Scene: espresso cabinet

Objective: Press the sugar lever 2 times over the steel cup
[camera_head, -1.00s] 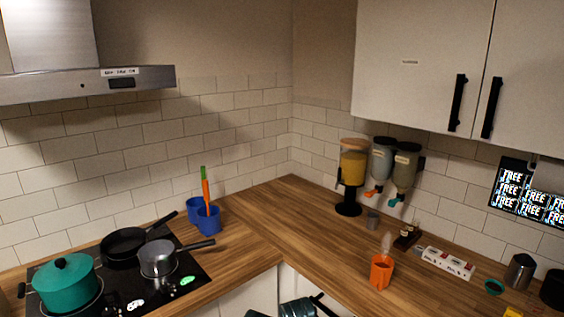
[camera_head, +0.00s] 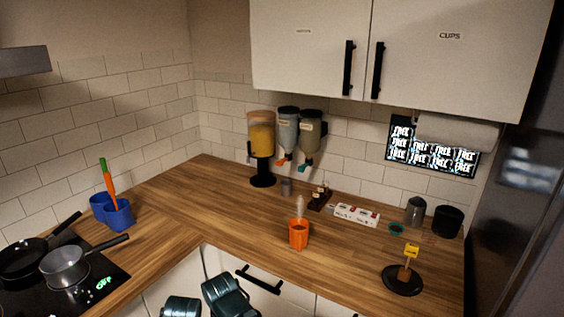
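Two wall dispensers hang above the counter: a pale grey-blue one (camera_head: 288,128) with an orange lever (camera_head: 282,162), and a grey-green one (camera_head: 310,133) with a teal lever (camera_head: 302,168). Their labels are too small to read, so I cannot tell which holds sugar. A small grey metal-looking cup (camera_head: 286,187) stands upright on the counter below them, slightly left of the orange tub. A larger steel vessel (camera_head: 415,210) stands farther right. I cannot tell which is the steel cup. Dark teal parts of my arms show at the bottom edge; neither gripper's fingers are visible.
A yellow-filled dispenser (camera_head: 262,137) stands left of the wall pair. An orange tub (camera_head: 299,235), a dark rack with bottles (camera_head: 320,197), a white box (camera_head: 356,215) and a black disc stand (camera_head: 403,281) are on the counter (camera_head: 215,205).

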